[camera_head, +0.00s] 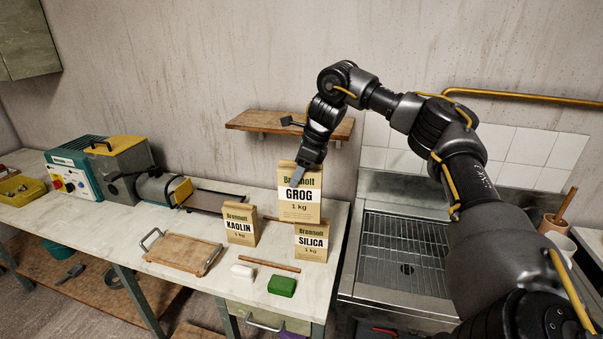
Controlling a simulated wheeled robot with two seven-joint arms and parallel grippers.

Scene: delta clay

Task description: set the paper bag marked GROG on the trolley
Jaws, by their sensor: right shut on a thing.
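The paper bag marked GROG (299,208) is upright near the right end of the bench, behind the bag marked SILICA (311,241). My right gripper (299,174) reaches down from above and is shut on the top of the GROG bag. A finger covers part of the bag's upper label. I cannot tell whether the bag's base is clear of the bench, as the SILICA bag hides part of its lower edge. I cannot make out a trolley in this view. My left gripper is not in view.
The bag marked KAOLIN (240,225) stands close on the left. A wooden tray with handles (184,253), a white block (242,271) and a green block (282,286) lie in front. A wall shelf (260,122) is behind; a sink (405,262) is right.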

